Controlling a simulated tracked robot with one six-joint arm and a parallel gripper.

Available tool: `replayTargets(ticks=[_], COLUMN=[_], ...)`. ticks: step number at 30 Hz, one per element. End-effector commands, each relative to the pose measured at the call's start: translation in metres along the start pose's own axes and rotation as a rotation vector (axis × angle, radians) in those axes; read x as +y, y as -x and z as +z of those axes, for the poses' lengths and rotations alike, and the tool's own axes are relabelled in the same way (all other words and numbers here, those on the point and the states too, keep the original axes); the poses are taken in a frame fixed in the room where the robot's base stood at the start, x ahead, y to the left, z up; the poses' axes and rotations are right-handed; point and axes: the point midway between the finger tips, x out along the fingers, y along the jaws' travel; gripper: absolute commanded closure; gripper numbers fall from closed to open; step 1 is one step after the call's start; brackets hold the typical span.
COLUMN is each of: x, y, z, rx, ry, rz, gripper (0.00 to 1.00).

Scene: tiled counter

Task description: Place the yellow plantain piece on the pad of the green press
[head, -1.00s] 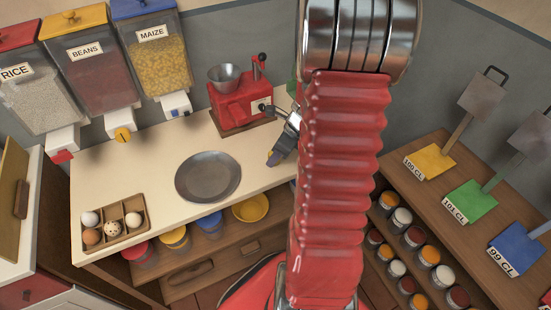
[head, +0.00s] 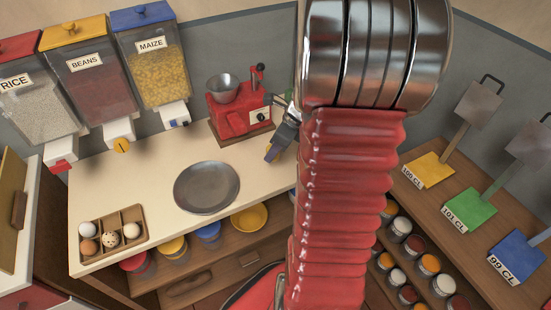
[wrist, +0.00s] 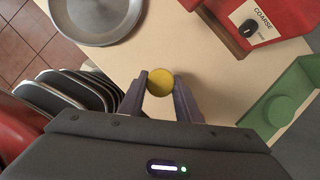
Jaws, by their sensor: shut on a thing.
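The yellow plantain piece (wrist: 160,82) is a short round slice, seen between the fingertips in the wrist view. My gripper (wrist: 160,78) is shut on it and holds it over the cream counter. In the head view my gripper (head: 273,153) hangs near the counter, right of the metal plate and below the red grinder; the piece cannot be made out clearly there. The green press (wrist: 292,100) stands to the right in the wrist view, apart from the piece. Its round green pad (wrist: 279,110) looks bare. In the head view my arm hides most of the press.
A red grinder (head: 238,115) stands at the back of the counter. A grey metal plate (head: 206,188) and an egg box (head: 112,236) lie to the left. Counter (wrist: 215,90) between gripper and press looks clear.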

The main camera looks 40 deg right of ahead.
Motion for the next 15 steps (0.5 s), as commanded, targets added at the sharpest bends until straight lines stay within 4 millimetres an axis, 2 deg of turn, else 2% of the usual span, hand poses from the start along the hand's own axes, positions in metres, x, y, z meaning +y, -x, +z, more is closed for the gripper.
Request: replayTargets(ticks=[3,6,15], x=[-0.001,0.000,0.000], y=[0.017,0.024,0.028], z=[0.007,0.010,0.011], rx=[-0.001,-0.001,0.000], ry=[0.001,0.000,-0.001], rz=[-0.002,-0.002,0.001], gripper=[0.95,0.95,0.95])
